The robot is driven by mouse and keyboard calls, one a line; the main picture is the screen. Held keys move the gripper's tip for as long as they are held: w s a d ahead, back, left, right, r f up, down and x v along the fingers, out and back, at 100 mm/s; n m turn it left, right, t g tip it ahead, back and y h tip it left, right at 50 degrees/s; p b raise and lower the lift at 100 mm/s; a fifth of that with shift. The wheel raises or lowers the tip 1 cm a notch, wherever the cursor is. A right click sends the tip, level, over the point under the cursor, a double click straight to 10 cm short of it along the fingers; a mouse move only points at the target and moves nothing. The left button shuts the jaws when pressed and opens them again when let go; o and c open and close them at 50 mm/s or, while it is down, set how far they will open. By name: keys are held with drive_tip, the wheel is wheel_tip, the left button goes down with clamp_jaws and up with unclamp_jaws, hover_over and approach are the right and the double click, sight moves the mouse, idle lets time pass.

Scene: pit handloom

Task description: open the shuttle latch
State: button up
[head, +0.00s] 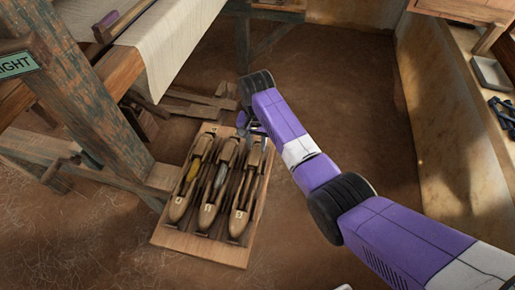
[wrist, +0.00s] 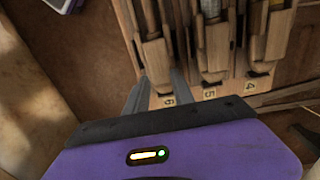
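Three wooden shuttles lie side by side in a wooden rack (head: 200,246) on the floor. The right shuttle (head: 244,203) is the nearest to my gripper (head: 245,124). In the wrist view, my gripper (wrist: 160,76) has its two grey fingers apart, at the end of the shuttle (wrist: 156,58) beside the label 6. Nothing shows held between them. I cannot tell whether the fingers touch the shuttle. The middle shuttle (head: 210,207) and left shuttle (head: 182,202) lie beyond. I cannot clearly make out the latch or its state.
A loom post (head: 95,110) and cloth (head: 165,45) stand left of the rack. Wooden treadles (head: 190,104) lie behind it. A bench with a tray (head: 490,73) runs along the right wall. The earth floor (head: 350,100) between is clear.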

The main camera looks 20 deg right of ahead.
sight(256, 152)
drive_tip(key=shift+f, duration=1.8)
clamp_jaws()
